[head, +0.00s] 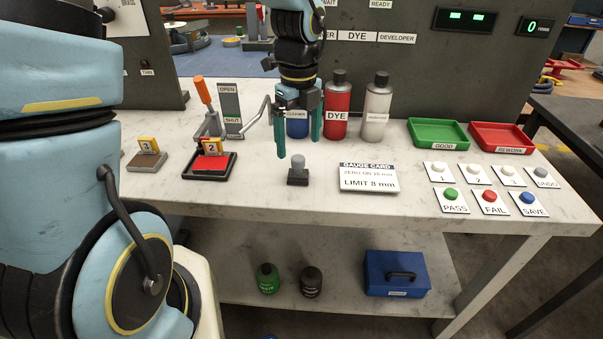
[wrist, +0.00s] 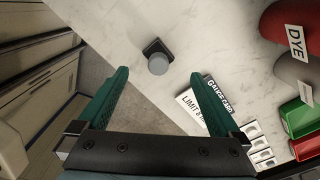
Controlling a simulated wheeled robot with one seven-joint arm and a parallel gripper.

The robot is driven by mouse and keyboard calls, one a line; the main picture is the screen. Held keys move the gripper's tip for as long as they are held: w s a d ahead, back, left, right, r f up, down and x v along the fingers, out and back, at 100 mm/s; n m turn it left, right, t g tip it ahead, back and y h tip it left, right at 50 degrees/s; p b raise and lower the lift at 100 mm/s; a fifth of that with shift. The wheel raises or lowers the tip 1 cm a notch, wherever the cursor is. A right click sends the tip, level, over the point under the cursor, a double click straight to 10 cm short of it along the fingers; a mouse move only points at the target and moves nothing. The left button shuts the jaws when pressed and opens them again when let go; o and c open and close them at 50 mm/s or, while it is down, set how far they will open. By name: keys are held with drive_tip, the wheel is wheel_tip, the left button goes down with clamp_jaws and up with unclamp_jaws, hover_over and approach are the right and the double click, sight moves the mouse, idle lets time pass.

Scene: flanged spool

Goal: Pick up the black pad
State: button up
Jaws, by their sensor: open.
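A small black pad (head: 298,181) with a grey round knob (head: 298,161) on top stands on the pale bench, near its front edge. In the wrist view the black pad (wrist: 155,46) is partly covered by its knob (wrist: 158,64) and lies ahead of the fingertips, midway between them sideways. My gripper (head: 299,149) hangs above the bench with its two teal fingers apart and nothing between them. It also shows open in the wrist view (wrist: 160,73). The fingers appear clear of the knob; the exact height gap is hard to tell.
The gauge card (head: 369,178) lies right of the pad. A red DYE bottle (head: 337,112), a white bottle (head: 376,110) and a blue container (head: 297,128) stand behind. A red pad in a black tray (head: 209,165) lies left. Buttons and green and red trays (head: 439,135) are at right.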

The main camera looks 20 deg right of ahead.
sight(298, 158)
drive_tip(key=shift+s+a+f+p, duration=0.1)
drive_tip(key=shift+f+p, duration=0.2)
drive_tip(key=shift+f, duration=1.7)
drive_tip(key=shift+a+f+p, duration=0.1)
drive_tip(key=shift+f+p, duration=0.2)
drive_tip(key=shift+f, duration=1.65)
drive_tip(key=c, duration=1.2)
wheel_tip(298, 158, up, 10)
drive_tip(key=shift+r+b, duration=0.1)
drive_tip(key=shift+b, duration=0.35)
drive_tip(key=shift+c, duration=0.2)
